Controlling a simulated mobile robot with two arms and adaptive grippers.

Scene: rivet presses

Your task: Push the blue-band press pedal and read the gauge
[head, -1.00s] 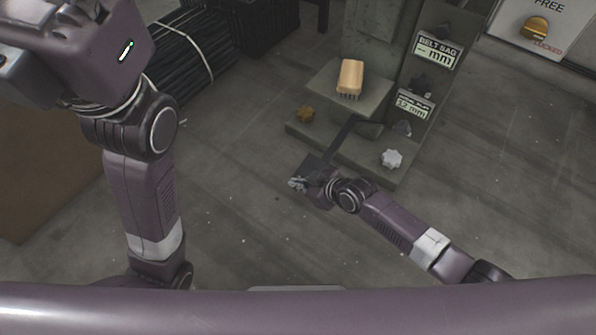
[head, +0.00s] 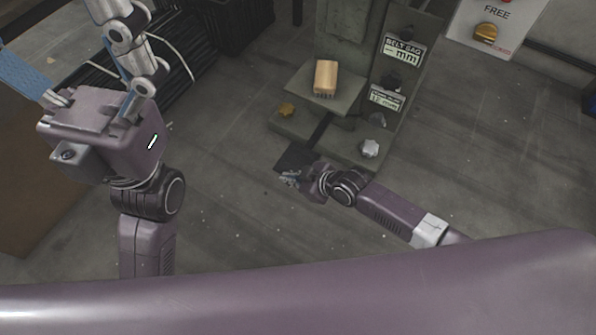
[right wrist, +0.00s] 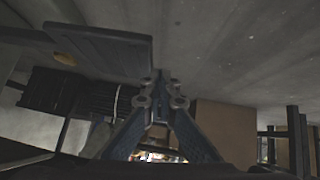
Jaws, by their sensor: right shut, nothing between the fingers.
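The grey-green press stands upper centre in the head view, with a dark flat pedal plate (head: 292,158) low at its front. My right gripper (head: 290,180) is shut and empty, at the pedal's near edge; contact cannot be told. In the right wrist view its closed fingertips (right wrist: 160,84) lie beside a dark plate (right wrist: 100,48), apparently the pedal. An upper gauge plate (head: 402,50) reads "BELT SAG" with dashes before "mm"; a lower plate (head: 384,98) seems to read "12 mm". No blue band shows. My left gripper (head: 75,62) is raised at upper left, fingers spread.
A wooden-topped brush (head: 326,77) lies on the press shelf. A brass knob (head: 286,110) and a pale knob (head: 370,148) sit low on either side. Brown board is at far left. Floor at right is clear.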

